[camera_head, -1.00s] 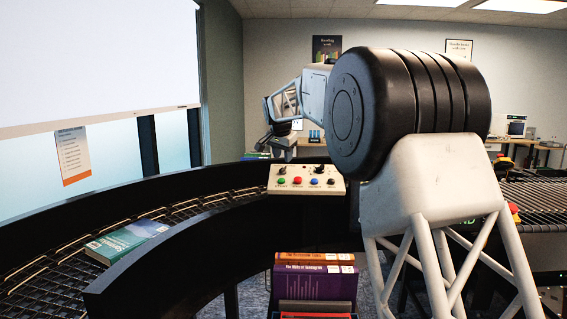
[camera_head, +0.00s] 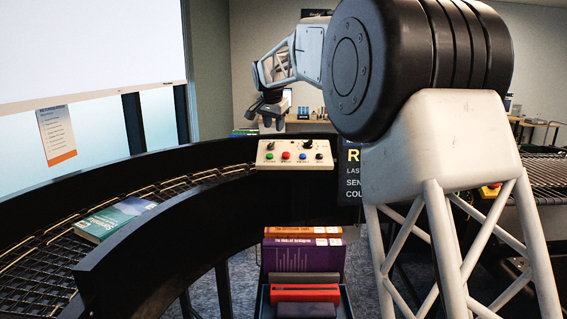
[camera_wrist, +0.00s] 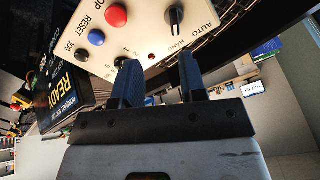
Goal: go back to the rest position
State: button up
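My gripper (camera_head: 268,118) hangs at the end of my arm, just above and behind the control panel (camera_head: 294,163) in the head view. In the wrist view, the two blue-grey fingers of my gripper (camera_wrist: 160,82) stand apart with nothing between them. The control panel also shows in the wrist view (camera_wrist: 137,50), with red and blue buttons and a black knob beyond the fingertips. The gripper looks clear of the panel, though the exact gap cannot be told.
A teal book (camera_head: 117,219) lies on the curved roller conveyor (camera_head: 40,262) at left. A cart holds upright books, among them a purple one (camera_head: 300,260) and a red one (camera_head: 305,293). A dark display reading READY (camera_wrist: 62,88) stands beside the panel. A black conveyor wall (camera_head: 150,245) curves through the middle.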

jog(key=s+d+f+n, duration=0.1)
jog(key=s+d, duration=0.4)
jog(key=s, duration=0.6)
jog(key=s+d+f+n+g, duration=0.1)
jog(key=s+d, duration=0.5)
jog(key=s, duration=0.5)
jog(key=s+d+f+n, duration=0.15)
jog(key=s+d, duration=0.35)
jog(key=s, duration=0.5)
jog(key=s+d+f, duration=0.2)
jog(key=s+f, duration=0.4)
jog(key=s, duration=0.5)
jog(key=s+d+f+n, duration=0.1)
jog(key=s+d+f, duration=0.1)
jog(key=s+f, duration=0.4)
jog(key=s+d+f+n+g, duration=0.1)
jog(key=s+d+f, duration=0.2)
jog(key=s, duration=1.3)
notch_tip(320, 180, down, 3)
jog(key=shift+s+f, duration=0.2)
jog(key=shift+s, duration=0.15)
jog(key=shift+w+r, duration=0.1)
